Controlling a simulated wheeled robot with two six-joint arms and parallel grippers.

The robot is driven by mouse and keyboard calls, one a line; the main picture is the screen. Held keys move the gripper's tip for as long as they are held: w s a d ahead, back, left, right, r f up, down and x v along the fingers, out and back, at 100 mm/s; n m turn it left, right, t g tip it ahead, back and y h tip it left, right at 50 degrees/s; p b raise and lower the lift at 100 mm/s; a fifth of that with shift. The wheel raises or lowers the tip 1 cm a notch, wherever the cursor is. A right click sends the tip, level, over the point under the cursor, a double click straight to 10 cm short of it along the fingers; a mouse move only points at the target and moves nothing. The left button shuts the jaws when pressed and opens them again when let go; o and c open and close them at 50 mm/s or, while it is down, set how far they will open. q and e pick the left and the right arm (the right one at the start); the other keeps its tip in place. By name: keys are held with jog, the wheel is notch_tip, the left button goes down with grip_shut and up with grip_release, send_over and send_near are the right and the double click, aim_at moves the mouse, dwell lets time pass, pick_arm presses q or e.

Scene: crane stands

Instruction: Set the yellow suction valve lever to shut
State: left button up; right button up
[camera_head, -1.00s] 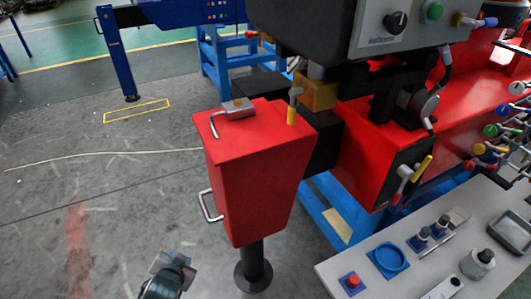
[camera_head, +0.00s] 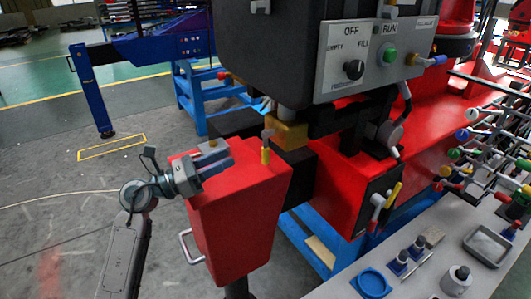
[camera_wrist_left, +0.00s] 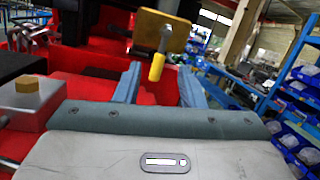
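A yellow-tipped lever (camera_head: 266,155) hangs down on a grey arm beside a brass-coloured valve block (camera_head: 288,135), above the red hopper (camera_head: 240,215). In the left wrist view the yellow lever (camera_wrist_left: 156,68) hangs beyond my fingers, in line with the gap between them, below the block (camera_wrist_left: 160,30). My left gripper (camera_head: 222,160) is over the left part of the hopper's top, left of the lever and apart from it. In the wrist view its fingers (camera_wrist_left: 159,85) are spread and empty. My right gripper is not in view.
A grey latch block with a brass nut (camera_wrist_left: 28,90) sits on the hopper top, close to my left gripper. Another yellow handle (camera_head: 393,195) and a red one are on a black box at right. A control panel (camera_head: 375,60) is above. A pale bench (camera_head: 335,285) fills the lower right.

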aim_at(265, 153)
pick_arm(q)
jog(key=m+g, duration=0.1)
jog(key=m, duration=0.1)
jog(key=w+f+m+g+y, duration=0.1)
jog(key=shift+d+f+g, duration=0.1)
jog(key=shift+d+g, duration=0.15)
jog(key=shift+g, duration=0.05)
jog(key=p+x, duration=0.5)
jog(key=x, duration=0.4)
jog(key=shift+d, duration=0.2)
jog(key=shift+w+d+f+p, duration=0.15)
jog(key=shift+w+d+p, duration=0.15)
jog(key=shift+d, duration=0.25)
grip_shut()
